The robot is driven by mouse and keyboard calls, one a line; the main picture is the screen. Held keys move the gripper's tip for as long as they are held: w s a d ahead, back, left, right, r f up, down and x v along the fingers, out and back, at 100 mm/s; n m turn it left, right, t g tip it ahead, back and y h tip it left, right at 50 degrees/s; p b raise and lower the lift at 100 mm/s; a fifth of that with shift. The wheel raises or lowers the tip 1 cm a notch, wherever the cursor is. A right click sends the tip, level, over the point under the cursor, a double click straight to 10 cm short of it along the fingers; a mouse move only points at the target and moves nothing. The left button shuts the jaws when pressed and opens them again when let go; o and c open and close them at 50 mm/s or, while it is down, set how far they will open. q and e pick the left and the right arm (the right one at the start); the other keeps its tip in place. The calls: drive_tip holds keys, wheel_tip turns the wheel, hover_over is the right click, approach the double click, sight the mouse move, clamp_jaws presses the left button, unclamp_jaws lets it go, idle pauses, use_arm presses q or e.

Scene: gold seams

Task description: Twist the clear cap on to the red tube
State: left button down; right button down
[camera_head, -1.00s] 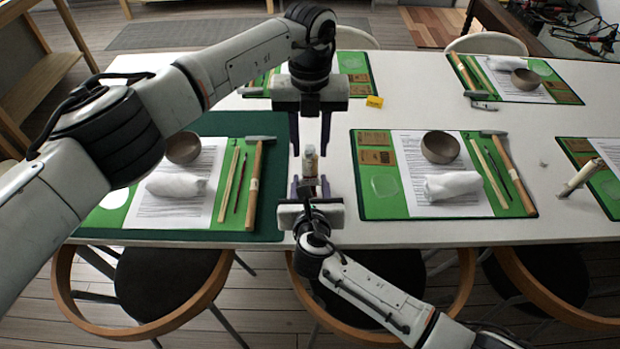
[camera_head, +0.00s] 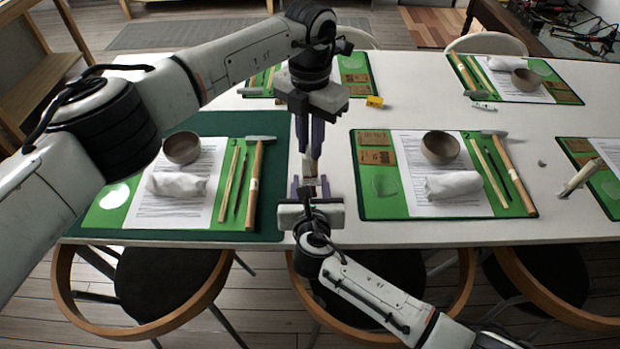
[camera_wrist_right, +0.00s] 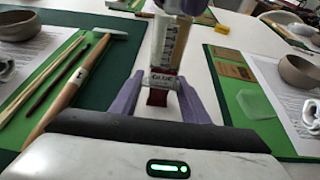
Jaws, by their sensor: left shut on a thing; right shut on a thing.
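The red tube (camera_wrist_right: 157,97) stands roughly upright between the purple fingers of my right gripper (camera_wrist_right: 163,100), which are shut on it low down. A white label with dark lettering shows above the red part. Above that is a clear, yellowish section with dark marks, apparently the clear cap (camera_wrist_right: 170,38). In the head view, my left gripper (camera_head: 312,156) points down from above and is shut on the upper part. Its fingers hide the cap's top, and I cannot tell how tightly cap and tube meet. My right gripper also shows just below (camera_head: 310,187).
Both grippers work by the white table's (camera_head: 337,215) front edge, between two green mats. The left mat (camera_head: 120,205) holds a hammer (camera_head: 256,180) and sticks; the right mat (camera_head: 380,205) holds a bowl (camera_head: 440,147) and rolled cloth (camera_head: 452,186). A yellow block (camera_head: 374,101) lies behind.

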use_arm(q)
drive_tip(key=m, duration=0.4)
drive_tip(key=c, duration=1.6)
unclamp_jaws()
wheel_tip(320, 180, up, 12)
use_arm(e)
drive_tip(key=c, duration=0.9)
unclamp_jaws()
drive_tip(key=shift+c, duration=0.2)
drive_tip(key=shift+s, duration=0.1)
